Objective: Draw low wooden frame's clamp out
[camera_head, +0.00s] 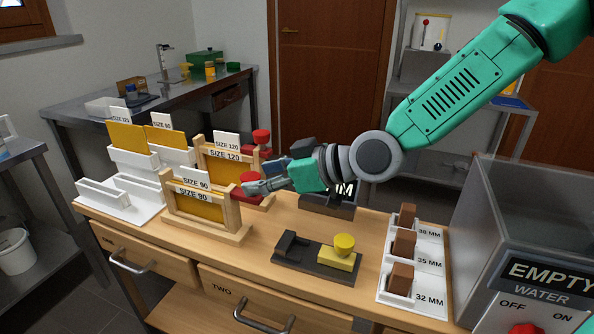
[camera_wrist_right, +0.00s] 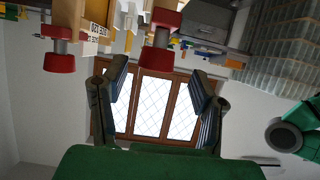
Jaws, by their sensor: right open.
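The low wooden frame (camera_head: 240,232), labelled SIZE 90, stands on the wooden bench and holds a yellow panel. Its clamp (camera_head: 250,181), with a red knob, sticks out at its right upright. My right gripper (camera_head: 255,186) is open beside this clamp, its fingers overlapping the knob in the head view. In the right wrist view my open fingers (camera_wrist_right: 157,100) point toward a red knob (camera_wrist_right: 160,30), and nothing is held between them. Whether the fingers touch the clamp cannot be told. My left gripper is out of view.
A taller frame (camera_head: 203,158), labelled SIZE 120, with its own red clamp (camera_head: 262,137), stands just behind. A dark fixture (camera_head: 300,262) with a yellow knob, white block holders (camera_head: 412,302) and a grey tank (camera_head: 520,215) are to the right. A white rack (camera_head: 133,207) is left.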

